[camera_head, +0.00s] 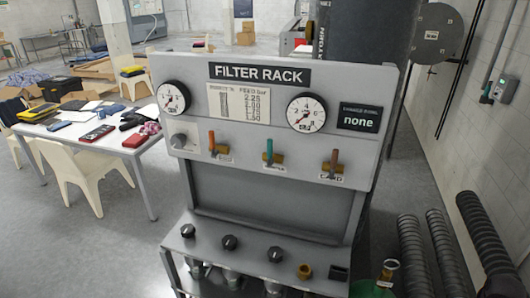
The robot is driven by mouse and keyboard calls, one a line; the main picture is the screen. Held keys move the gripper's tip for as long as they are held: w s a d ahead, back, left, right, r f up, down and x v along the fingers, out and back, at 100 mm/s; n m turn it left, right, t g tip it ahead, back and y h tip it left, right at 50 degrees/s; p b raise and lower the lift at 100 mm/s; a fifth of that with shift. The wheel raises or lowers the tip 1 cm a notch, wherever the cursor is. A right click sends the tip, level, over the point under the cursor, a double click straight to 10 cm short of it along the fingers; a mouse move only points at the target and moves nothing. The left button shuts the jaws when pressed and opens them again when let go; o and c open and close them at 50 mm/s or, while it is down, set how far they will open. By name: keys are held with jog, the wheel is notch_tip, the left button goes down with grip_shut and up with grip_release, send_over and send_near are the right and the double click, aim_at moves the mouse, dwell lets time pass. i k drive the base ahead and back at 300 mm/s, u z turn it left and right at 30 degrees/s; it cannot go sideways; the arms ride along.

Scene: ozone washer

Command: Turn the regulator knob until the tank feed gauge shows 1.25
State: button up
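A grey filter rack (285,195) stands in the middle of the camera_head view. Its panel has a round white gauge (173,97) at upper left and another round gauge (306,113) at right. Their labels and exact readings are too small to tell, so I cannot say which is the tank feed gauge. Several black knobs, one at the left (187,230), stand on the lower ledge. Which one is the regulator knob is not legible. My gripper is not in view.
Three lever valves, orange (211,142), green (269,152) and reddish (334,160), cross the panel. A feed chart (238,102) and a display (359,118) reading "none" are above. A cluttered table (82,138) stands left; ribbed hoses (488,240) lie right. Grey floor is open at lower left.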

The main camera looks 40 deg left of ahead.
aim_at(178, 141)
jog(key=u, duration=4.45)
jog(key=i, duration=0.1)
jog(key=z, duration=2.75)
